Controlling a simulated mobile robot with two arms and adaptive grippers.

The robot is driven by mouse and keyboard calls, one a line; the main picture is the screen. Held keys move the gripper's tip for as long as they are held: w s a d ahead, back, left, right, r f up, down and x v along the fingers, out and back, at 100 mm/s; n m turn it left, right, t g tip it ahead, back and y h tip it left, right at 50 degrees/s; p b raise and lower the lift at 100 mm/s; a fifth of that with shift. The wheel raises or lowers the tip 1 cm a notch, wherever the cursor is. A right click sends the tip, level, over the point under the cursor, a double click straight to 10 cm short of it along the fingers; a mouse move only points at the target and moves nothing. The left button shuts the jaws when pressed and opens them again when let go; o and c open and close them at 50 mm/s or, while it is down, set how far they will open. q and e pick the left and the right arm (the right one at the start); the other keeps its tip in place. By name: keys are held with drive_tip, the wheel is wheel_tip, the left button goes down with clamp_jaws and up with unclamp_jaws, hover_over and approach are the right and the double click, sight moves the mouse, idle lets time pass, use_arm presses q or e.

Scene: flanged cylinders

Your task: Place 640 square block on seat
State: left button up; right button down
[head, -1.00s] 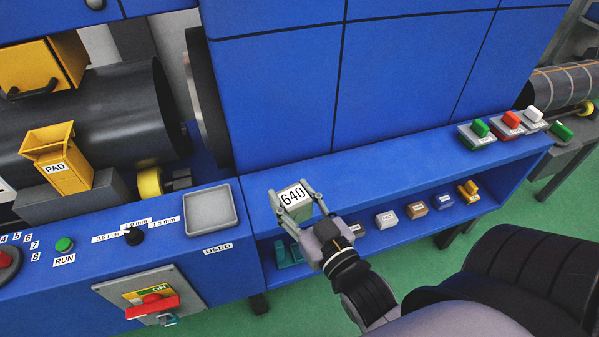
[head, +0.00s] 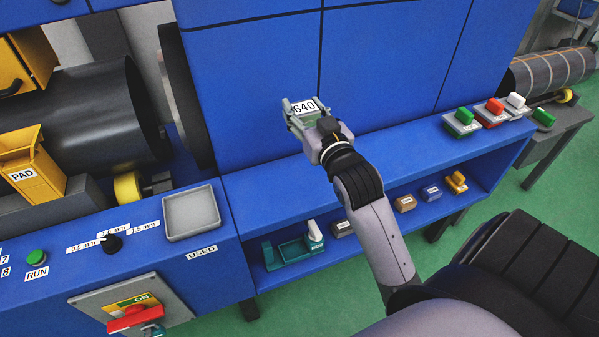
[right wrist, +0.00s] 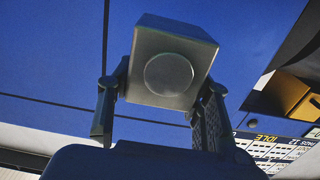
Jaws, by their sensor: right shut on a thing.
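I cannot tell which thing is the seat. My left gripper is not in view.
A grey tray (head: 191,212) marked USED lies left of the ledge. A teal holder (head: 287,252) and several small blocks (head: 405,203) stand on the lower shelf. A control panel with a red switch (head: 131,318) is at lower left. The ledge's middle is clear.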

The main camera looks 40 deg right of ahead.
wheel_tip(320, 180, down, 16)
drive_tip(key=shift+f+b, duration=0.15)
drive_tip(key=shift+b, duration=0.45)
drive_tip(key=shift+f, duration=0.1)
drive_tip(key=c, duration=1.3)
unclamp_jaws()
drive_tip(key=shift+f, duration=0.2)
drive_tip(key=o, duration=0.5)
drive_tip(key=shift+c, duration=0.2)
drive_tip(key=shift+r, duration=0.1)
